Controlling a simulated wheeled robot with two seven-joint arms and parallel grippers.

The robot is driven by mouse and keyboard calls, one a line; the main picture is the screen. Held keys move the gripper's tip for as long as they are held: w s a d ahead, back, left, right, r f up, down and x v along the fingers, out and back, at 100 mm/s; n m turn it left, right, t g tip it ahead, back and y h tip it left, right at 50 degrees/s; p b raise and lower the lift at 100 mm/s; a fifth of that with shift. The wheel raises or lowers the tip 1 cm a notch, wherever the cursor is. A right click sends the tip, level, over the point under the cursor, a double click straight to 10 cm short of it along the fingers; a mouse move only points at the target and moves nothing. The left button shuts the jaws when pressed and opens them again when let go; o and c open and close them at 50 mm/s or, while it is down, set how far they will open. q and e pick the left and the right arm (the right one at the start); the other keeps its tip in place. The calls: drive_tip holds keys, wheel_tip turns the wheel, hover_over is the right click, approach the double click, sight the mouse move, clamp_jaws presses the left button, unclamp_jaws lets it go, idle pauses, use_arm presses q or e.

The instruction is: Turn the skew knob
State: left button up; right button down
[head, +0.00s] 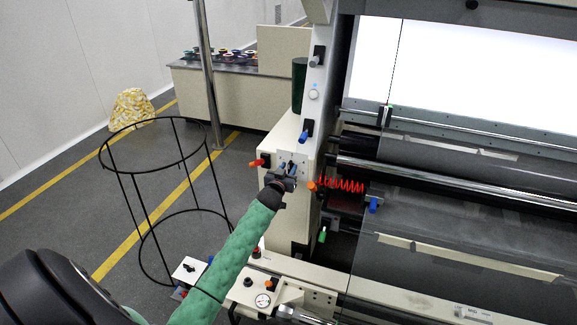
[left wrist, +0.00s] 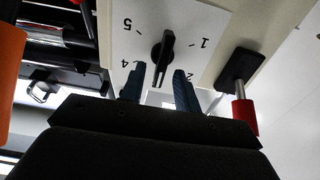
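The black pointer knob (left wrist: 167,46) sits on a white dial plate (left wrist: 130,22) with numbers around it; 1, 2, 4 and 5 can be read. In the head view the plate (head: 297,157) is on the machine's left end post, and my gripper mostly covers the knob. My left gripper (head: 287,173) is at the plate. In the left wrist view its two blue fingers (left wrist: 158,74) are apart, with the knob's lower end between their tips. I cannot tell whether they touch it. No label naming the knob is readable. My right gripper is not in view.
A red-tipped lever (left wrist: 243,110) and an orange handle (left wrist: 10,62) flank the plate closely. A red coiled cable (head: 342,186) hangs to the right. A black wire hoop stand (head: 140,205) is left of my arm. Another white plate with a black knob (head: 189,267) is lower down.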

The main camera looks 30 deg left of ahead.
use_arm(q)
drive_tip(key=shift+w+a, duration=0.1)
drive_tip(key=shift+w, duration=0.25)
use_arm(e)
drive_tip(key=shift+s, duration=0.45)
use_arm(q)
clamp_jaws()
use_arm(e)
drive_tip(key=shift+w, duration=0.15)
use_arm(q)
drive_tip(key=shift+f+m, duration=0.1)
drive_tip(key=shift+m, duration=0.2)
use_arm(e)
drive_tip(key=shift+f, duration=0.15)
